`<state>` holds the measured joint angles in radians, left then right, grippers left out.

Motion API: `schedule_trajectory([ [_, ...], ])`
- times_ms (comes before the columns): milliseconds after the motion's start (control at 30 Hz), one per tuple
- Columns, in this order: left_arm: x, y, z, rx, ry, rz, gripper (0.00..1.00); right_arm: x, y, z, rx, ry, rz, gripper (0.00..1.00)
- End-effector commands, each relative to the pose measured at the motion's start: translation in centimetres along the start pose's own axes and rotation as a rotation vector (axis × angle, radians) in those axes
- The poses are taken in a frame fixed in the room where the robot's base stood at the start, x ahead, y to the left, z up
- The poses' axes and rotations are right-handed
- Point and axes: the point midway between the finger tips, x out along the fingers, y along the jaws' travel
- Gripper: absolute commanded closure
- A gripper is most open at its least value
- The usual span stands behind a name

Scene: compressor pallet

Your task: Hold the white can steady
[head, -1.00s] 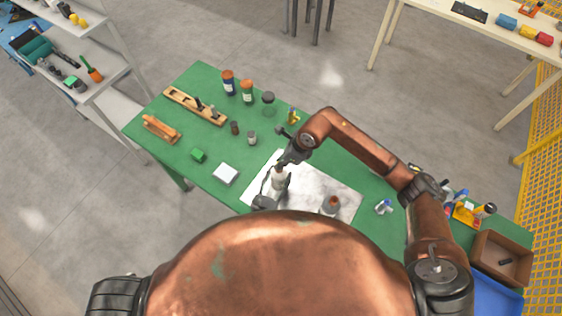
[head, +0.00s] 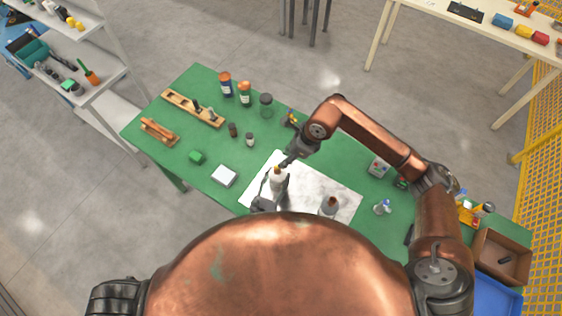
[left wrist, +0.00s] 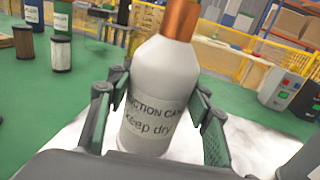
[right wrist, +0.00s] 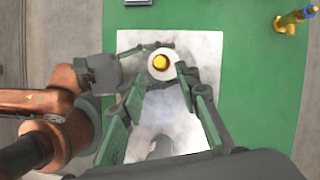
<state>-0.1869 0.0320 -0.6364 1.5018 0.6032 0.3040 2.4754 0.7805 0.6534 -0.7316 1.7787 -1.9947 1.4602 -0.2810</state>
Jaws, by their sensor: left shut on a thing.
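The white can (head: 277,183) stands upright on the pale sheet (head: 315,187) on the green table. In the left wrist view the can (left wrist: 158,95) has a dark-lettered label and a copper-coloured neck; its top is cut off. My left gripper (head: 264,197) is shut on the can from the side, one finger on each side of it. In the right wrist view the can (right wrist: 160,75) is seen from above, with a round yellow top. My right gripper (head: 287,163) is above the can. Its fingers (right wrist: 158,85) are apart, with nothing visibly gripped.
A brown-topped container (head: 329,206) stands on the sheet, right of the can. A white box (head: 224,176), a green block (head: 197,157) and several jars are to the left. A grey box with buttons (head: 379,167) and a brown bin (head: 502,257) are to the right.

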Motion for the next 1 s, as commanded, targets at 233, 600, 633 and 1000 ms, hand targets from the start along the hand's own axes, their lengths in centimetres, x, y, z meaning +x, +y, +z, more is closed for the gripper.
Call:
schedule_trajectory([
  [233, 0.0, 0.0, -0.1, 0.001, 0.001, 0.000, 0.93, -4.3, -0.1, 0.0, -0.001, 0.001, -0.002, 0.70],
  [600, 0.0, 0.0, -0.1, 0.001, 0.001, 0.000, 0.93, -5.6, 0.0, 0.0, 0.000, 0.000, 0.000, 0.70],
  [633, 0.0, 0.0, -0.1, 0.001, 0.001, 0.000, 0.93, -5.6, 0.0, 0.0, 0.000, 0.000, 0.000, 0.70],
  [1000, 0.0, 0.0, 0.0, 0.001, 0.001, 0.000, 0.39, -5.5, 0.0, 0.0, 0.000, 0.000, 0.001, 0.70],
])
